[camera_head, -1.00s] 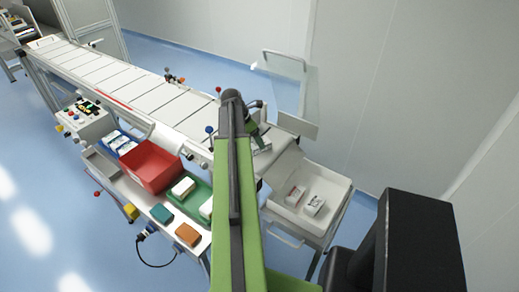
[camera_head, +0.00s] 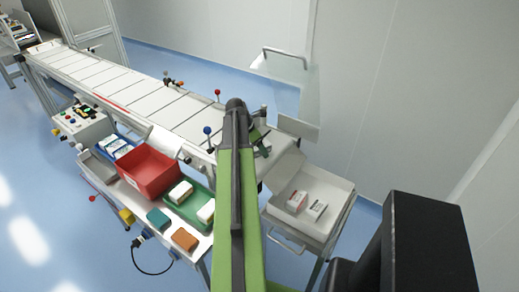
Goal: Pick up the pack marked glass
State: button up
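No label is readable at this size, so I cannot tell which pack is marked glass. Two white packs, a left one (camera_head: 297,201) with reddish print and a right one (camera_head: 316,210) with dark print, lie apart in the white bin (camera_head: 336,222) at the conveyor's near end. Two more whitish packs, one at the back (camera_head: 180,192) and one nearer (camera_head: 207,211), are on the green tray (camera_head: 184,212). My gripper (camera_head: 263,146) is above the conveyor's near end, left of and beyond the white bin. My arm partly hides it, and its finger opening is unclear.
A red bin (camera_head: 148,173), a blue tray with packs (camera_head: 115,146), a teal block (camera_head: 158,219) and an orange block (camera_head: 185,239) stand on the side shelf. A clear panel (camera_head: 285,82) rises behind the bin. Blue floor lies open at lower left.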

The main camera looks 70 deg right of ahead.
jog(key=c, duration=1.6)
jog(key=shift+r, duration=0.1)
notch_tip(320, 180, up, 6)
jog(key=p, duration=0.5)
jog(key=shift+f+p, duration=0.25)
jog(key=shift+p, duration=0.1)
jog(key=a+r+p, duration=0.2)
jog(key=a, duration=0.2)
jog(key=s+a+r+p, duration=0.1)
jog(key=a+r+p, duration=0.1)
jog(key=a, duration=0.1)
jog(key=a+r+p, duration=0.1)
jog(key=a, duration=0.3)
jog(key=shift+s+a+r+p, duration=0.3)
jog(key=shift+r+p, duration=0.1)
